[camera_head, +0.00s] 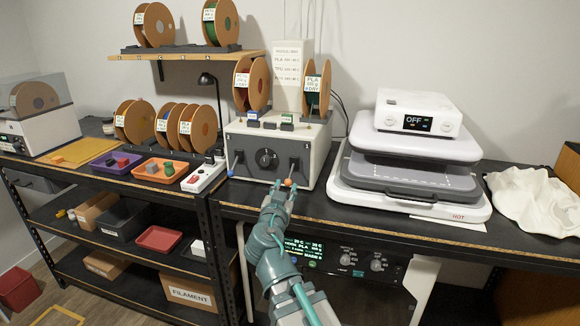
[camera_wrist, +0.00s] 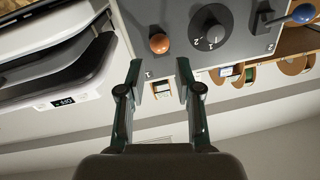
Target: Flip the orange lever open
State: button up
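The orange lever's round knob (camera_head: 288,182) is at the lower right of the grey-fronted control box (camera_head: 230,144). In the wrist view the orange knob (camera_wrist: 159,43) shows just beyond my fingertips, roughly between their lines. My gripper (camera_head: 281,190) is in front of the box, close to the knob. In the wrist view my gripper (camera_wrist: 160,78) is open, with an empty gap between its fingers. I cannot tell whether a finger touches the lever. The lever's shaft is mostly hidden behind the knob in the wrist view.
A blue-knobbed lever (camera_head: 230,173) is at the box's left, with a black dial (camera_head: 266,159) between the levers. A white heat press (camera_head: 405,150) stands close on the right. A white power strip (camera_head: 203,177) lies left of the box. Spools (camera_head: 312,87) stand on top.

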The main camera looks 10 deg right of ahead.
aim_at(289, 180)
jog(key=p+x, duration=0.1)
jog(key=x, duration=0.6)
jog(key=shift+w+d, duration=0.15)
jog(key=shift+w, duration=0.2)
grip_shut()
